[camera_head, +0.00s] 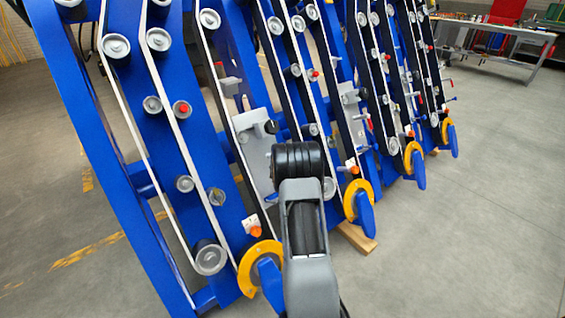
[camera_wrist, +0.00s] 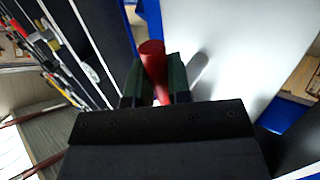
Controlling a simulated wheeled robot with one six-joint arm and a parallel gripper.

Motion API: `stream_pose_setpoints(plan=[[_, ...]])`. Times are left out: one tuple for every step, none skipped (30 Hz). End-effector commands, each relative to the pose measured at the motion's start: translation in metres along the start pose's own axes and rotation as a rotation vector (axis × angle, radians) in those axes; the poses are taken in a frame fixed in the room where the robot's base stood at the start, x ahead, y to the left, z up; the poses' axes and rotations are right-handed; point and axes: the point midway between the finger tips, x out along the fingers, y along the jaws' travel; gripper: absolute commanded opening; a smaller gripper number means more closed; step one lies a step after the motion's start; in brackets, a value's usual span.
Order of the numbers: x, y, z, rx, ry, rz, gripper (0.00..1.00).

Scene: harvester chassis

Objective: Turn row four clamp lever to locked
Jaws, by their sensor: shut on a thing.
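A red cylindrical lever handle (camera_wrist: 152,58) stands between the two dark green fingers of my gripper (camera_wrist: 155,76) in the wrist view. The fingers are closed on it from both sides. A pale grey plate (camera_wrist: 235,45) lies right beside the handle and carries a dark shadow. In the head view my own arm covers the gripper and the held handle. I cannot tell from the frames which row number this lever has, nor its exact angle.
Blue slanted row frames (camera_head: 100,125) with white belts, rollers and yellow hook-shaped ends (camera_head: 358,200) fill the left and middle. A wooden block (camera_head: 357,237) lies under them. A workbench (camera_head: 495,38) stands at the back right. The grey floor (camera_head: 480,220) at right is clear.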

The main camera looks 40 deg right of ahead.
Motion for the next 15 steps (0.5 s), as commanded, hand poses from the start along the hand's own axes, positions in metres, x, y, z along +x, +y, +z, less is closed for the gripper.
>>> stream_pose_setpoints(plan=[[-0.0004,0.0008,-0.0014,0.005,-0.001,0.000,0.00],[-0.0003,0.0009,-0.0011,0.007,-0.003,0.000,0.00],[-0.0002,0.0009,-0.0008,0.009,-0.004,0.000,0.00],[-0.0001,0.0009,-0.0006,0.011,-0.005,0.000,0.00],[0.0000,0.0009,-0.0004,0.011,-0.005,0.000,0.00],[0.0001,0.0009,-0.0002,0.012,-0.006,0.000,0.00],[0.0001,0.0008,-0.0002,0.012,-0.006,0.000,0.00],[0.0002,0.0008,-0.0001,0.013,-0.006,0.000,0.00],[0.0002,0.0008,0.0000,0.013,-0.006,0.000,0.00],[0.0002,0.0008,0.0000,0.013,-0.006,0.000,0.00],[0.0002,0.0008,0.0000,0.013,-0.006,0.000,0.00],[0.0002,0.0007,0.0000,0.013,-0.006,0.000,0.00],[0.0002,0.0007,0.0000,0.013,-0.006,0.000,0.00],[0.0002,0.0007,0.0000,0.013,-0.006,0.000,0.00],[0.0001,0.0007,0.0000,0.013,-0.006,0.000,0.21]])
